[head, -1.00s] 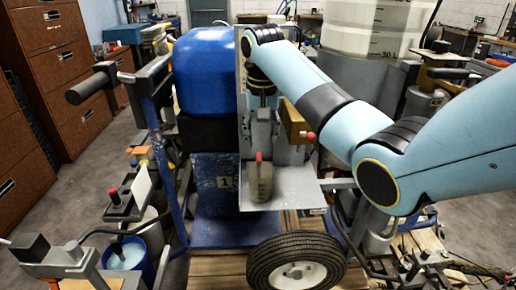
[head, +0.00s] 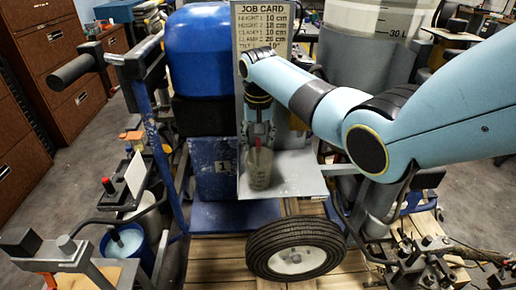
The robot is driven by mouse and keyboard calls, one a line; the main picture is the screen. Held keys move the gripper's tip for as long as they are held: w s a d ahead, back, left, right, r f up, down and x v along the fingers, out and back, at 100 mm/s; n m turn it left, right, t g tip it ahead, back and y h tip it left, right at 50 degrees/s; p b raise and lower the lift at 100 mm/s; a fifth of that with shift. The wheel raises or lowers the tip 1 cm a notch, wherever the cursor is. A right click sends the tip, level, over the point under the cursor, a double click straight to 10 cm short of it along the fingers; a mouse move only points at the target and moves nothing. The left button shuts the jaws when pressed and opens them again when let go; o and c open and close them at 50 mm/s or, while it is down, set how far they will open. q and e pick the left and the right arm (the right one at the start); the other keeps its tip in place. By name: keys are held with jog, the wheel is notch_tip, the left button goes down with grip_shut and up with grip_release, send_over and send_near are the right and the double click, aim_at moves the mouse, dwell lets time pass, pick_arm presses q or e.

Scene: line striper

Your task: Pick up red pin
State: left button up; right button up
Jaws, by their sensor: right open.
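The red pin (head: 258,144) stands upright in a grey, see-through cup (head: 260,172) on a light metal shelf (head: 300,180). Only its red upper part shows clearly; the lower part is inside the cup. My right gripper (head: 258,134) points down from above the cup. Its jaws are open, with fingers on either side of the pin's top. I cannot tell whether they touch the pin. My left gripper is not in view.
A job card panel (head: 262,28) rises behind the shelf. A blue tank (head: 203,50) stands to its left. A black-tyred wheel (head: 296,250) is below the shelf.

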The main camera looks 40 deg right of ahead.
jog(key=shift+w+f, duration=0.1)
jog(key=shift+f, duration=0.3)
grip_shut()
